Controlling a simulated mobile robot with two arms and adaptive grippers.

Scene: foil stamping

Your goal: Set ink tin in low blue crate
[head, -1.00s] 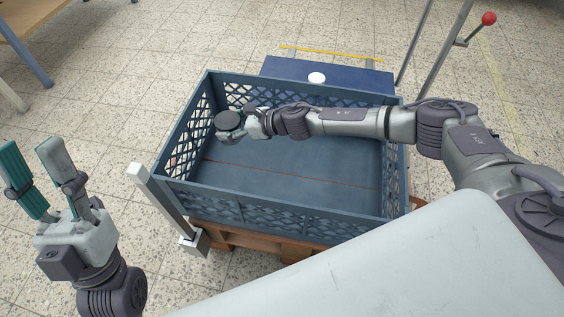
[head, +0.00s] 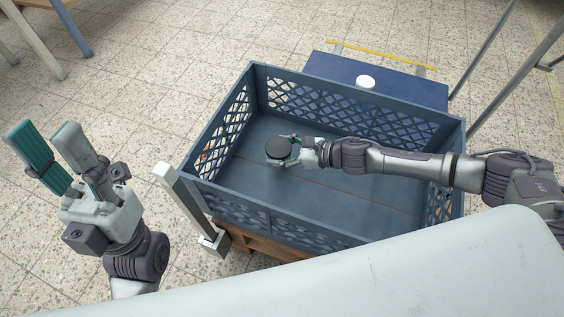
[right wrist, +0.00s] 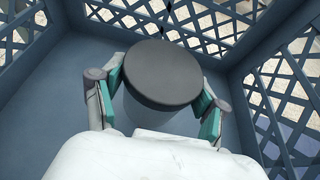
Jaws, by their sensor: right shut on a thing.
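The ink tin (head: 280,149) is a short round tin with a dark grey lid. In the right wrist view the ink tin (right wrist: 162,75) stands between the teal finger pads. My right gripper (head: 287,152) is shut on it, inside the walls of the low blue crate (head: 330,213). The crate wall and floor also show in the right wrist view (right wrist: 50,110). I cannot tell whether the tin touches the crate floor. My left gripper (head: 55,155) is open and empty, off to the left outside the crate.
The crate rests on a wooden pallet (head: 262,246). A grey post (head: 185,200) stands at its near left corner. A dark blue surface with a white round thing (head: 366,82) lies behind the crate. Most of the crate floor is bare.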

